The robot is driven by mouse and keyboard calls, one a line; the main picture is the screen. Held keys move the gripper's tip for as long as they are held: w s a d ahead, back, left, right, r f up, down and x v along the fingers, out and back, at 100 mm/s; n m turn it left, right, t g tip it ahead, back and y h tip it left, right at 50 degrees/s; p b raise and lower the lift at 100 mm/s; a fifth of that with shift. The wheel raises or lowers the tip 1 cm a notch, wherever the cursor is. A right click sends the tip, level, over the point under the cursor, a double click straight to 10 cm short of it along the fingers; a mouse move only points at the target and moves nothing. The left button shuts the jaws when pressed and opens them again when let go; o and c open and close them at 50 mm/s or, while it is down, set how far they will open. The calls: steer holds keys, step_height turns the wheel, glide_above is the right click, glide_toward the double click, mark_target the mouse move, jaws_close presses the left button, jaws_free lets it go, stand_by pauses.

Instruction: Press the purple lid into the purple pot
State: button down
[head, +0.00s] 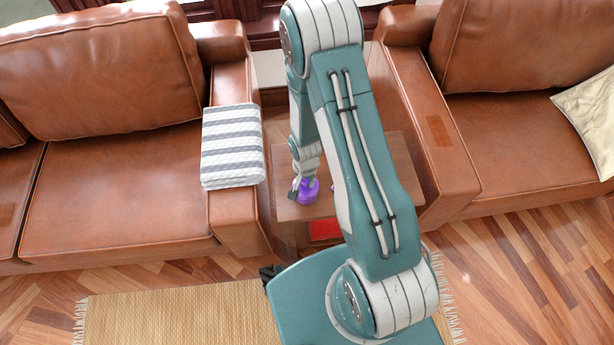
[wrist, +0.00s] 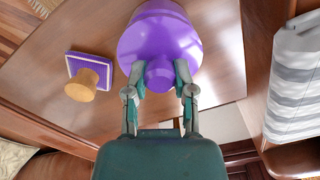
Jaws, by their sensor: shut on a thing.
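The purple pot (head: 309,194) stands on the small wooden side table, just under my gripper (head: 302,180) in the head view. In the wrist view my gripper (wrist: 160,80) has one finger on each side of the round purple knob of the lid (wrist: 160,72) and is shut on it. The wide purple body (wrist: 158,30) shows beyond the knob, cut by the top of the picture. Lid and pot are the same purple, so I cannot tell the seam between them or how deep the lid sits.
A purple-edged block with a tan knob (wrist: 90,78) lies on the wooden table (wrist: 45,85), left of the pot in the wrist view. Brown leather sofas (head: 120,185) flank the table. A striped cloth (head: 232,145) hangs over the left armrest. Something red (head: 325,229) lies below the tabletop.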

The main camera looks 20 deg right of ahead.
steer(key=shift+f, duration=0.65)
steer(key=shift+c, duration=1.8)
jaws_free()
step_height(320, 180, up, 12)
steer(key=shift+w+d, duration=0.1)
